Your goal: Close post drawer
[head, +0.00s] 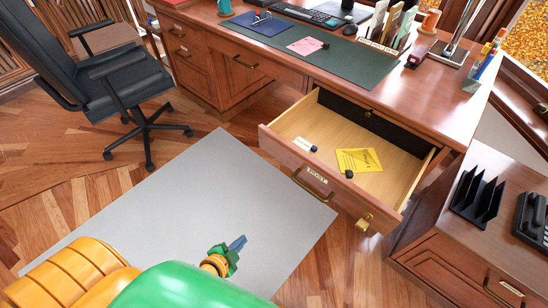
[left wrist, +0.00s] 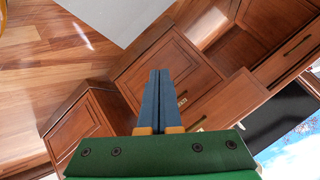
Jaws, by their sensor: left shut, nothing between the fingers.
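The post drawer (head: 283,152) stands pulled well out of the wooden desk in the head view. Its front carries a label reading POST, a dark bar handle (head: 312,188) and a brass padlock (head: 364,222) hanging at its right end. Inside lie a yellow paper (head: 358,160) and small dark and white items. My left gripper (head: 240,241) is shut and empty, in front of and to the left of the drawer front, apart from it. Its closed blue fingers (left wrist: 158,75) also show in the left wrist view, before wooden panels. My right gripper is out of view.
The desk (head: 450,98) holds a green mat, pens, papers and cups. A black office chair (head: 110,75) stands at the left. A low cabinet (head: 450,250) with a black rack stands at the right. A grey mat (head: 190,200) leaves clear floor before the drawer.

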